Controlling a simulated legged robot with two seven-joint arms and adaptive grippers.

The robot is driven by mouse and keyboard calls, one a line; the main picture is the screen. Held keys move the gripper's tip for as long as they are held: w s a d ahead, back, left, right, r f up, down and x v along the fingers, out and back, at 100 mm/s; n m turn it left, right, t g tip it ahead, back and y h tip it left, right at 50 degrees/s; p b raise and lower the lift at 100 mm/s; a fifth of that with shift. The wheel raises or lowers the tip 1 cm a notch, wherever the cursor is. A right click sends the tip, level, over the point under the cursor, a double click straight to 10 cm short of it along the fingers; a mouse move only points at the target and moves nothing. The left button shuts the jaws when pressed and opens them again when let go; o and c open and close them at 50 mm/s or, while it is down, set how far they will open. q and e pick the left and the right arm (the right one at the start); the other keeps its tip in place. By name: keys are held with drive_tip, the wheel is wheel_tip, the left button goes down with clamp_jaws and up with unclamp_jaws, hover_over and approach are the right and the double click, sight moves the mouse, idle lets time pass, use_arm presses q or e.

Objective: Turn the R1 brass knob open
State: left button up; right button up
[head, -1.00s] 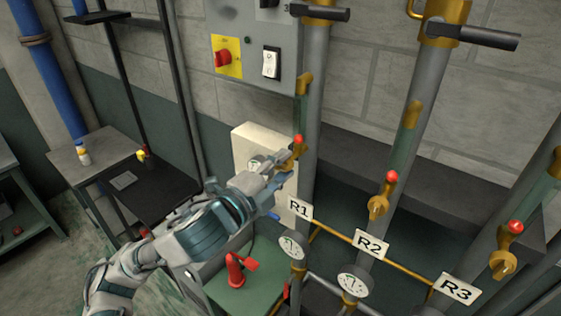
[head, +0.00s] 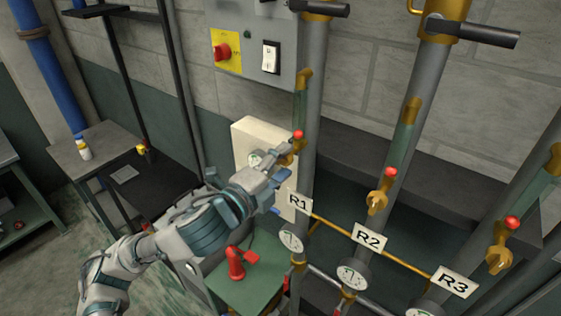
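The R1 pipe (head: 314,100) carries a white "R1" label (head: 298,201), a sight tube and a red-tipped brass fitting (head: 298,135). The R1 brass knob is mostly hidden behind my fingers; a little brass (head: 298,147) shows below the red tip. My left gripper (head: 284,160) reaches up from the lower left, with its fingertips at the R1 knob. I cannot tell whether its fingers are closed on the knob or only beside it. My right gripper is not in view.
The R2 knob (head: 376,202) and R3 knob (head: 498,257) are on pipes to the right. A pale box (head: 249,135) stands behind my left gripper. A green-topped table (head: 262,280) with a red item (head: 236,264) is below. A grey switch panel (head: 240,20) is above.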

use_arm(q)
drive_tip(key=shift+r, duration=0.1)
drive_tip(key=shift+s+a, duration=0.15)
drive_tip(key=shift+s, duration=0.1)
drive_tip(key=v, duration=0.7)
drive_tip(key=shift+w, duration=0.2)
